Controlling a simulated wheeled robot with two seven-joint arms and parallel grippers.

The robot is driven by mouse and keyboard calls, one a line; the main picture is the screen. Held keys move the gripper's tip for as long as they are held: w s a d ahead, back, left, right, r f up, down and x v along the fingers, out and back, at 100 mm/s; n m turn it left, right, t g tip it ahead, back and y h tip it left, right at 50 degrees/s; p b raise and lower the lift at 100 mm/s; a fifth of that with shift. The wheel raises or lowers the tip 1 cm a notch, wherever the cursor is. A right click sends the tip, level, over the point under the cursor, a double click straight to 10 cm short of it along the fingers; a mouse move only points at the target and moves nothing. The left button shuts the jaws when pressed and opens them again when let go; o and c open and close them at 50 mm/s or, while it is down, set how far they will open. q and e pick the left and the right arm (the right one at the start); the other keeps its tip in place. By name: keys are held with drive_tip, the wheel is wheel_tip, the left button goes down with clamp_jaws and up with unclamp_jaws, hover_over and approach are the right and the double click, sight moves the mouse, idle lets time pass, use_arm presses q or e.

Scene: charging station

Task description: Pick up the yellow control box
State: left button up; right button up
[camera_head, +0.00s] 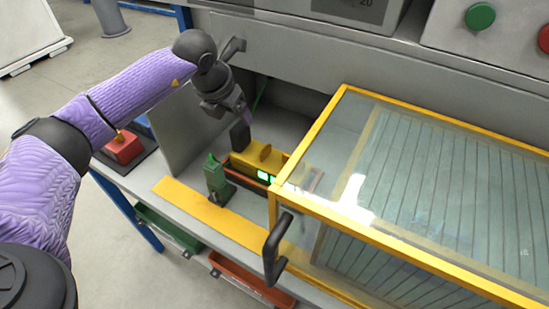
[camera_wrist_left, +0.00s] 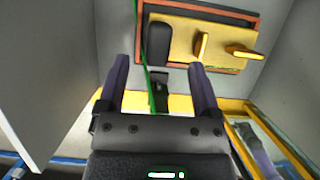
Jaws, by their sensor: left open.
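The yellow control box (camera_head: 262,157) lies in the station's recess, left of the glass cover, with lit green displays on its front side. The left wrist view shows its yellow top (camera_wrist_left: 178,45) with two yellow raised parts and a black end, in an orange-red frame. My left gripper (camera_head: 240,136) points down at the box's left end in the head view and partly hides it. In the wrist view its two fingers (camera_wrist_left: 159,72) are apart with the box beyond their tips. The fingers hold nothing. My right gripper is not in view.
A green clamp-like part (camera_head: 217,178) stands just in front of the box. A yellow-framed glass cover (camera_head: 420,180) with a black handle (camera_head: 276,245) bounds the right side. A grey panel (camera_head: 187,125) stands to the left. A red button box (camera_head: 123,147) sits farther left.

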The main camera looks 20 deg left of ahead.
sight(239, 126)
use_arm(q)
drive_tip(key=x, duration=0.3)
drive_tip(key=shift+s+b, duration=0.2)
drive_tip(key=shift+b, duration=0.15)
drive_tip(key=b+x, duration=0.2)
drive_tip(key=x, duration=0.2)
drive_tip(key=shift+f, duration=0.4)
drive_tip(key=shift+w+f, duration=0.1)
drive_tip(key=c, duration=1)
clamp_jaws()
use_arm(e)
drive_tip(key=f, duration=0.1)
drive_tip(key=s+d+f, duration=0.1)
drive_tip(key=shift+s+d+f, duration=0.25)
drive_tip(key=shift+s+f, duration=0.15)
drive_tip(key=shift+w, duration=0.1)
